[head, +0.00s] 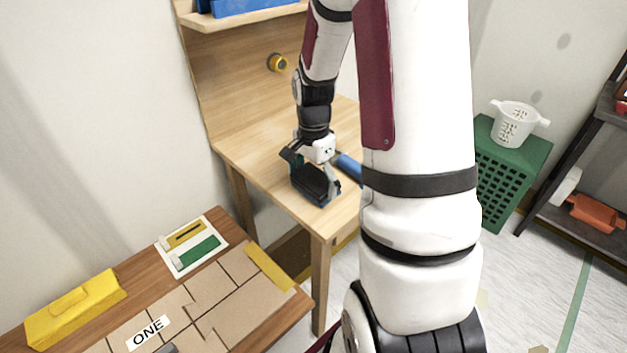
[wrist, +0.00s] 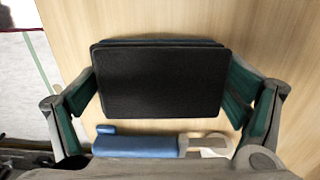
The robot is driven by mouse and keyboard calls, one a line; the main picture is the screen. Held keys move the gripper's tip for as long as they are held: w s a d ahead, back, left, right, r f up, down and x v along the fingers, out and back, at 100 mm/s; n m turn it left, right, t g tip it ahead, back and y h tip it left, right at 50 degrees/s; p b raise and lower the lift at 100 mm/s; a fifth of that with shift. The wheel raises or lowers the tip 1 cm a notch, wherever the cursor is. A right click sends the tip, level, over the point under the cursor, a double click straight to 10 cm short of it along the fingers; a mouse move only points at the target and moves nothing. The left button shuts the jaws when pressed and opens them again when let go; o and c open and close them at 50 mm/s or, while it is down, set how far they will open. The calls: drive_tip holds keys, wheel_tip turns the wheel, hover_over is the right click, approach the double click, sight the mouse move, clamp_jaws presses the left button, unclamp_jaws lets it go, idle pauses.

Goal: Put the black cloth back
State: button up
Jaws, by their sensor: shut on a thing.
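The black cloth (head: 316,184) is a folded, flat dark block at the front part of the wooden desk (head: 262,133). In the wrist view the black cloth (wrist: 160,82) fills the space between the two green-padded fingers. My gripper (head: 312,175) points down at it and is shut on its two sides. In the wrist view my gripper (wrist: 160,95) has one finger at each short side of the cloth. I cannot tell whether the cloth touches the desk top or is slightly above it.
A blue-handled tool (wrist: 150,146) lies on the desk close beside the cloth. A brown table (head: 235,222) with a yellow box (head: 75,308) and a white tray (head: 218,226) stands at front left. A green crate (head: 505,180) bears a white basket (head: 514,124). A dark shelf (head: 585,232) stands right.

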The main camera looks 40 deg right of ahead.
drive_tip(key=shift+f, duration=0.2)
drive_tip(key=o, duration=0.9)
